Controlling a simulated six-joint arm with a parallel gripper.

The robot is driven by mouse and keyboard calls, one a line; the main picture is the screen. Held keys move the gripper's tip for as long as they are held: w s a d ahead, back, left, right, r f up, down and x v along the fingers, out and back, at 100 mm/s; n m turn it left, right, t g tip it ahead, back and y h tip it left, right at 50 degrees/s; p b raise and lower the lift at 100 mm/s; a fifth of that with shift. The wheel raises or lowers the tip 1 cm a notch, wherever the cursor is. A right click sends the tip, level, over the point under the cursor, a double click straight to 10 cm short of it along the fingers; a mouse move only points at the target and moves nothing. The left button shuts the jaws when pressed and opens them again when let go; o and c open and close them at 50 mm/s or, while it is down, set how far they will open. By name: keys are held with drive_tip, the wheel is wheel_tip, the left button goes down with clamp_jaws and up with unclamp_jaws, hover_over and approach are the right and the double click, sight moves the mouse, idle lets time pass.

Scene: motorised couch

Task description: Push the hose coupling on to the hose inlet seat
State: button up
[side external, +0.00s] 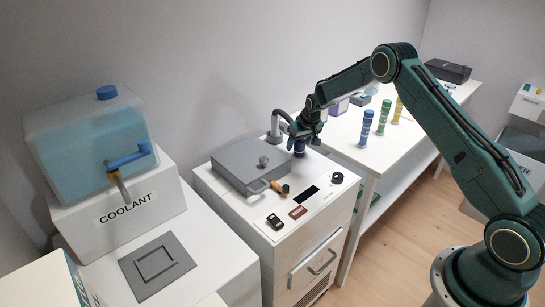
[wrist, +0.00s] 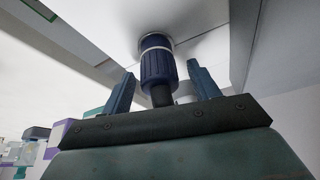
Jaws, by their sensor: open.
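The dark blue ribbed hose coupling (wrist: 158,66) has a pale band around it. A dark stub (wrist: 161,95) comes out of its near end. Its far end meets a round metallic ring, the inlet seat (wrist: 143,42), on a white surface; I cannot tell how deep it sits. My gripper (wrist: 163,82) is open, with one finger on each side of the coupling and a visible gap to both. In the side view the coupling (side external: 299,148) stands upright on the white cabinet's back right corner, below my gripper (side external: 303,136), which partly hides it.
A grey curved pipe (side external: 276,124) stands just left of my gripper. The white cabinet (side external: 256,211) carries a grey lidded box (side external: 246,160) and small controls. The coolant tank (side external: 92,140) is at left. A bench (side external: 374,155) with coloured stacks (side external: 383,117) is at right.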

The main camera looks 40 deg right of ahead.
drive_tip(key=v, duration=1.2)
drive_tip(key=shift+s, duration=0.15)
drive_tip(key=shift+r, duration=0.15)
drive_tip(key=s+a+r+n+t, duration=0.1)
drive_tip(key=s+a+r, duration=0.5)
drive_tip(key=s+r, duration=0.35)
drive_tip(key=s+a+r+n, duration=0.1)
drive_tip(key=s+a+r, duration=0.4)
drive_tip(key=s+r, duration=0.4)
drive_tip(key=s+a, duration=0.3)
drive_tip(key=s, duration=0.8)
drive_tip(key=s+a+n+y, duration=0.1)
drive_tip(key=s+a, duration=0.2)
drive_tip(key=s, duration=0.8)
drive_tip(key=shift+r, duration=0.35)
drive_tip(key=shift+a, duration=0.15)
